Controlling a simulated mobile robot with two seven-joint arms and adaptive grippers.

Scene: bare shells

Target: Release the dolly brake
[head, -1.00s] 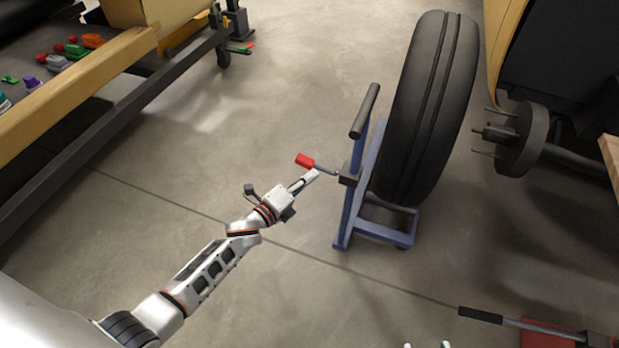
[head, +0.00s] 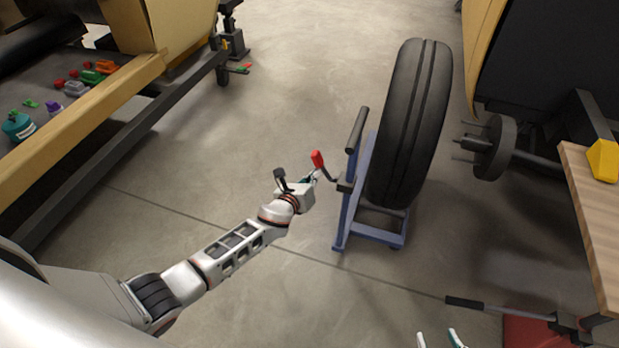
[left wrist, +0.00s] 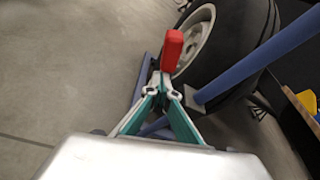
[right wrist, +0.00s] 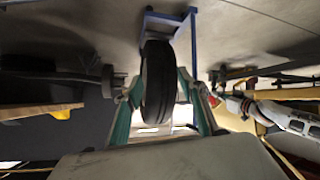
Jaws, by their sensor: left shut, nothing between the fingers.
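The dolly is a blue frame (head: 350,212) with a black push bar (head: 357,130), and it carries a large black wheel (head: 410,125). Its brake lever has a red grip (head: 318,160) on a dark rod at the frame's left side, and the grip points up. My left gripper (head: 314,178) is shut and empty, with its tips just below the red grip. In the left wrist view the closed fingertips (left wrist: 161,86) are close beneath the grip (left wrist: 172,50); whether they touch is unclear. My right gripper (head: 437,338) is open and empty at the bottom edge, its fingers spread in the right wrist view (right wrist: 160,90).
An axle hub (head: 495,147) stands right of the wheel. A wooden worktop (head: 590,215) with a yellow object (head: 603,160) is at the right edge. A black-handled jack (head: 500,308) lies low right. A yellow-edged bench (head: 80,125) is at left. Floor between is clear.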

